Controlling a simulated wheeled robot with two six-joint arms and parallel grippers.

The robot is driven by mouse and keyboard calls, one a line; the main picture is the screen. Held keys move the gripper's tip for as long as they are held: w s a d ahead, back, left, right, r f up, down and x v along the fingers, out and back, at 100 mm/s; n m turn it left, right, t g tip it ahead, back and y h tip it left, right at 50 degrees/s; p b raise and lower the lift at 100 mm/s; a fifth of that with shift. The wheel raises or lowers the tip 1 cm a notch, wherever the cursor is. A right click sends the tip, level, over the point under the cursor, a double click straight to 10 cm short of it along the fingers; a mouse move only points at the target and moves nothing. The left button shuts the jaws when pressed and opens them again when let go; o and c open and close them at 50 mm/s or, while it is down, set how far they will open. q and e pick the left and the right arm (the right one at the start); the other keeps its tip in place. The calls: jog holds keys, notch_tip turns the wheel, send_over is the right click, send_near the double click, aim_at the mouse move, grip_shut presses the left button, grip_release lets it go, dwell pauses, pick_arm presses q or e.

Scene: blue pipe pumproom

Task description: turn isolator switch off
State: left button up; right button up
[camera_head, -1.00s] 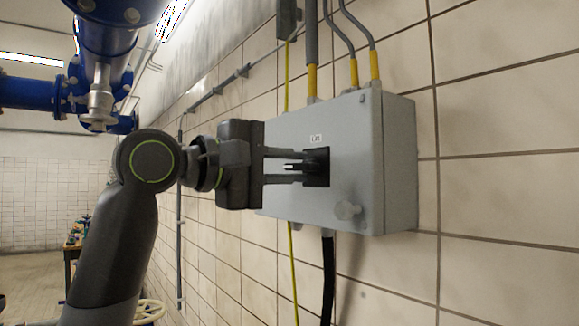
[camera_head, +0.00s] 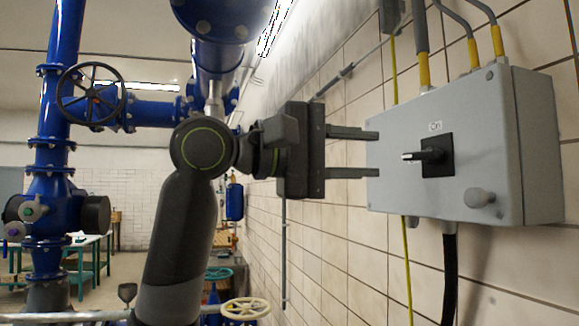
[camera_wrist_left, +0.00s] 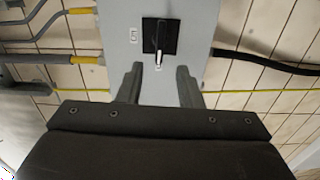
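The isolator switch (camera_head: 436,155) is a black rotary handle on a square black plate, on the front of a grey wall box (camera_head: 490,100). Its handle lies level, with a pale mark at its left end. A small white label sits above the plate. My right gripper is not seen.
A round grey knob (camera_head: 479,197) sticks out low on the box. Conduits with yellow ends (camera_head: 474,52) enter its top, and a black cable (camera_head: 449,275) leaves below. Blue pipes and a handwheel (camera_head: 91,95) stand at the left.

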pick_arm(q)
jog(key=b+v, duration=0.2)
jog(key=v, duration=0.7)
jog(key=shift+s+a, duration=0.15)
jog(key=shift+a, duration=0.05)
